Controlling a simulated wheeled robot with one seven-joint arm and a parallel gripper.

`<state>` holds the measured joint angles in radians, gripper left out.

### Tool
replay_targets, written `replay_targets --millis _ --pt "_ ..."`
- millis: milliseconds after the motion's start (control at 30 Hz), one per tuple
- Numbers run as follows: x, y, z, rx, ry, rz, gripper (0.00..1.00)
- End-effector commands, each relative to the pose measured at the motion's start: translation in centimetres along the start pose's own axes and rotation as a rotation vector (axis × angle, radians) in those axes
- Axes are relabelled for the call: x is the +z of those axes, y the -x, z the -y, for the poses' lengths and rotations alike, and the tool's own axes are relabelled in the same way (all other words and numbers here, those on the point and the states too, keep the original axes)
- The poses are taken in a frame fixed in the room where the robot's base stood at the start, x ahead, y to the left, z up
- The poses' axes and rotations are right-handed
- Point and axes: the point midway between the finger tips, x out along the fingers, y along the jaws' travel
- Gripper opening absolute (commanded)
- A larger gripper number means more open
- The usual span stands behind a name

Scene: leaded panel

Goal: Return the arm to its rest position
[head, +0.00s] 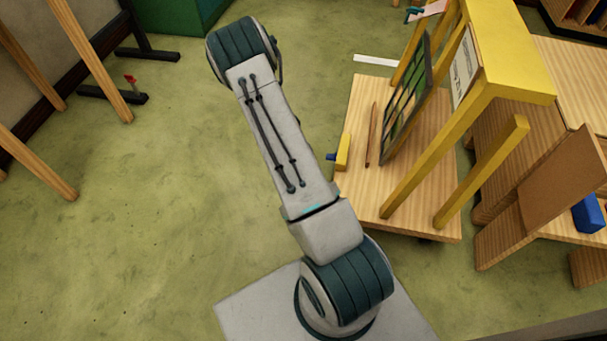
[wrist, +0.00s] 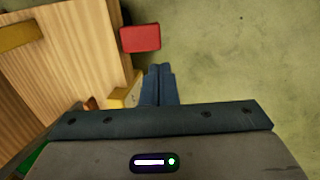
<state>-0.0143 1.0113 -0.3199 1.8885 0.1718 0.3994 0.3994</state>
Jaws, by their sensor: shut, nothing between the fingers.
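My arm rises from its base and bends at an elbow high in the head view, where the upper link hides what lies behind it. My gripper (wrist: 160,72) shows in the wrist view with its two dark blue fingers together and nothing between them. It points down over the green floor, just off the edge of a wooden table. The leaded panel (head: 408,100) leans upright in the yellow frame (head: 452,120) on the wooden table top (head: 385,88), apart from my arm in the head view.
A red block (wrist: 140,38) and a yellow block (wrist: 126,97) are close to my fingers. In the head view a yellow block (head: 343,152) and a thin brown stick (head: 371,135) lie on the table. Green floor (head: 180,190) is open to the left.

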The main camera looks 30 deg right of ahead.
Motion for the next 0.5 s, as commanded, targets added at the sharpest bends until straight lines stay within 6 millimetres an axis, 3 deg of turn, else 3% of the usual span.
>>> replay_targets --millis 167,500 --pt "0.01 1.66 0.09 0.001 0.0 0.0 0.0" --pt "0.05 1.79 0.2 0.001 0.001 0.0 0.0"
